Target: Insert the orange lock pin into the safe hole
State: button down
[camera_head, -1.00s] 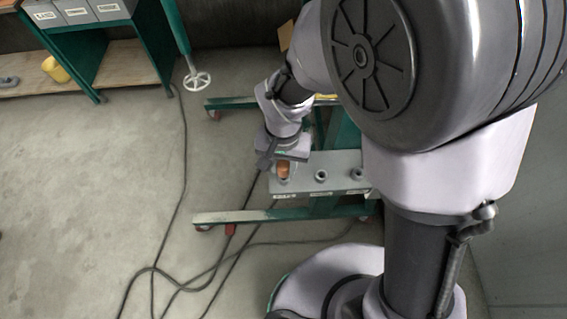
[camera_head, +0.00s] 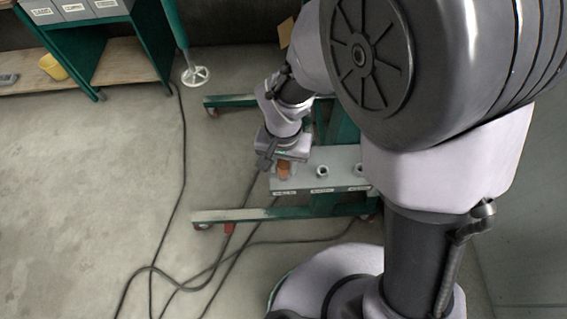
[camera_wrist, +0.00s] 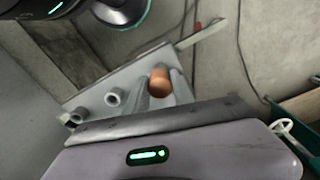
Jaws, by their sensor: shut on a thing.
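The orange lock pin (camera_head: 284,171) is at the left end of a grey block, in line with its sockets. In the wrist view the pin (camera_wrist: 160,81) shows as a copper-orange cylinder. My gripper (camera_head: 276,165) is shut on the pin, and its grey fingers (camera_wrist: 160,92) reach to it in the wrist view. The grey block (camera_head: 340,183) has two empty raised sockets showing, one in the middle (camera_head: 322,171) and one to the right (camera_head: 359,170). The pin's lower end and any hole under it are hidden. The labels are too small to read.
The block sits on a green stand (camera_head: 250,214) with wheeled feet. Black cables (camera_head: 183,150) lie on the floor. A green shelf (camera_head: 160,50) with grey bins and a yellow cup (camera_head: 54,67) stands at upper left. The floor left of the stand is otherwise clear.

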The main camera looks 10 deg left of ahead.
aim_at(284, 165)
jog(key=c, duration=1)
grip_release()
jog(key=shift+f, duration=0.1)
notch_tip(284, 165, up, 18)
jog(key=p, duration=0.5)
jog(key=shift+f, duration=0.25)
jog(key=shift+d, duration=0.1)
jog(key=s+d+f+m+t+y+b, duration=0.1)
jog(key=s+d+m+t+b, duration=0.1)
jog(key=d+b, duration=0.4)
jog(key=s+d+f+m+t+y+b, duration=0.1)
jog(key=s+d+b, duration=0.4)
jog(key=d, duration=0.5)
jog(key=m+t+b, duration=0.1)
jog(key=t, duration=0.1)
jog(key=shift+f+t+b, duration=0.3)
jog(key=shift+t+b, duration=0.1)
